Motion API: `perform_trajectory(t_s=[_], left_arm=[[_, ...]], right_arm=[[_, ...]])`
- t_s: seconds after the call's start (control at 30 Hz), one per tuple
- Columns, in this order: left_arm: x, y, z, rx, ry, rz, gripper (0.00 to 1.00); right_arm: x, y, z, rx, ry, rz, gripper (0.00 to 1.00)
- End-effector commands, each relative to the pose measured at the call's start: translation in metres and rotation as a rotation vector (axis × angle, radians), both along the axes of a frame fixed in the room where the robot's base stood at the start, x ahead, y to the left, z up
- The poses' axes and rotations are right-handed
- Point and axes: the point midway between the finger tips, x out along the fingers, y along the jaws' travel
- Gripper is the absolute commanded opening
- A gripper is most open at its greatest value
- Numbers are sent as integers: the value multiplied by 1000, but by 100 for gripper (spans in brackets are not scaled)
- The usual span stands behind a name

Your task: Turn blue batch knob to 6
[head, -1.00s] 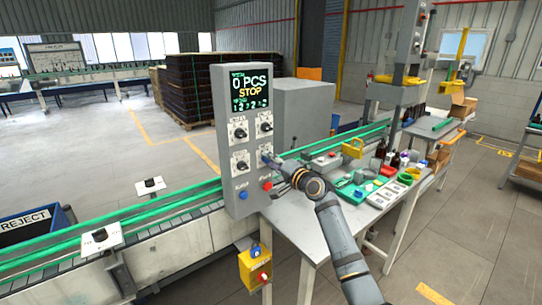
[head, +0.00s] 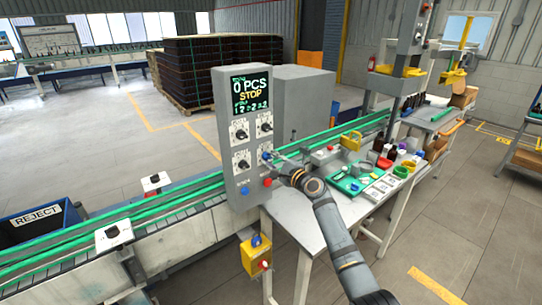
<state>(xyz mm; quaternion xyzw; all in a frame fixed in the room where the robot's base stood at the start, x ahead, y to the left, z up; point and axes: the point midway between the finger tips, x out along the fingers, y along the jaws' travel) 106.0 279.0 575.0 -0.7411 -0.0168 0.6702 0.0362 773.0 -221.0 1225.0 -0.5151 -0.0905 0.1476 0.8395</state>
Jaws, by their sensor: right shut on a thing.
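The grey control panel (head: 229,140) stands upright beside the conveyor, with a screen (head: 251,92) reading 0 PCS and STOP in its upper part. Below the screen are black knobs on white plates, among them one at upper left (head: 240,131), one at upper right (head: 266,127) and one at lower left (head: 242,165). The blue knob (head: 266,156) is at the lower right of this group. My right gripper (head: 272,157) reaches in from the right and is shut on the blue knob. The knob's pointer and scale are too small to read. My left gripper is out of view.
A blue button (head: 244,190) and a red button (head: 267,182) sit low on the panel. A table (head: 301,235) with a green tray (head: 349,186) and bottles is at right. Green conveyor rails run behind. A yellow box (head: 256,258) hangs below the panel.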

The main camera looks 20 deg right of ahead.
Motion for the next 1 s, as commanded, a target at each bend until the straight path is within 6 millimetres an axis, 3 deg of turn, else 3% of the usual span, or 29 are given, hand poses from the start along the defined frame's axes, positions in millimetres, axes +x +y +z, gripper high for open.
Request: perform_trajectory(t_s=[0.33,0.87,0.9,1.0], left_arm=[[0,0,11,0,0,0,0],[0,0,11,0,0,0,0],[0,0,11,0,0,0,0],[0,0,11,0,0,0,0]], right_arm=[[0,0,-2,126,50,1,0],[0,0,-3,148,58,1,0],[0,0,-3,148,58,1,30],[0,1,-2,147,57,0,44]])
